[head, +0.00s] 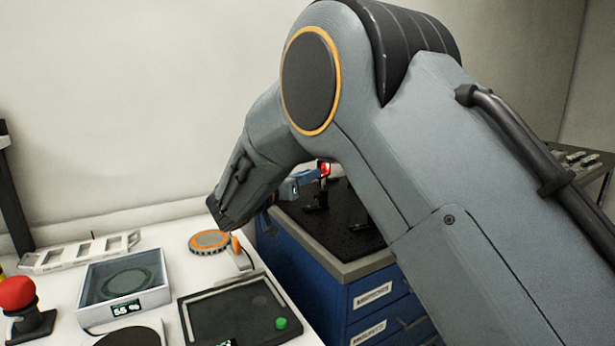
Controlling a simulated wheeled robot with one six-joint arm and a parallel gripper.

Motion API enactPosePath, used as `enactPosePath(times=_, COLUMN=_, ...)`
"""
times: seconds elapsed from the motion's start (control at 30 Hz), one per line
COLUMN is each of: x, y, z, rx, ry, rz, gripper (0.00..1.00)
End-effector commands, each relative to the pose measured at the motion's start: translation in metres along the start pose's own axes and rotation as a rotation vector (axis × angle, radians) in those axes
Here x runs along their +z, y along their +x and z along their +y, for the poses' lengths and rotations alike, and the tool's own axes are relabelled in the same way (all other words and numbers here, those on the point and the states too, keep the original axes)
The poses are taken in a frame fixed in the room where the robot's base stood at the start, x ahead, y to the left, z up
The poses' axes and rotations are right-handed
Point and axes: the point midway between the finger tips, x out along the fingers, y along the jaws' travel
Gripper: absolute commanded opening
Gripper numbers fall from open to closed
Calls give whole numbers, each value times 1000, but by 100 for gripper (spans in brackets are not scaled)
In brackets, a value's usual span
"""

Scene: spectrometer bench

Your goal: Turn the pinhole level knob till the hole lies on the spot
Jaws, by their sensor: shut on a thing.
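My arm reaches down and left, then its wrist turns back to the right behind the forearm. My blue gripper (316,176) shows partly beyond the forearm, at a small post-mounted holder (325,182) on the black bench top. It is shut on the pinhole level knob, which is too small and covered to make out. A bright red spot (325,169) glows at the top of the holder. Whether the hole lies on the spot cannot be told at this size.
The black breadboard (345,235) tops a blue drawer cabinet (310,283). The white table at left holds an orange-rimmed disc (209,242), a box reading 55 % (124,283), a dark tray (215,310), a white rack (80,252) and a red button (17,293).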

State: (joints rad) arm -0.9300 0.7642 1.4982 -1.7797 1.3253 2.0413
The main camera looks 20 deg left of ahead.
Motion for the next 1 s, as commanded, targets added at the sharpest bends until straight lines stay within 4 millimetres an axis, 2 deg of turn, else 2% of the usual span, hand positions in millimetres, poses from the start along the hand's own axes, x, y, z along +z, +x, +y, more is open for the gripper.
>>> enactPosePath(times=0.37, x=2, y=0, z=-1, rx=-2, ry=-92, rz=1, gripper=0)
enactPosePath(times=1.0, x=2, y=0, z=-2, rx=-3, ry=-658, rz=1, gripper=0)
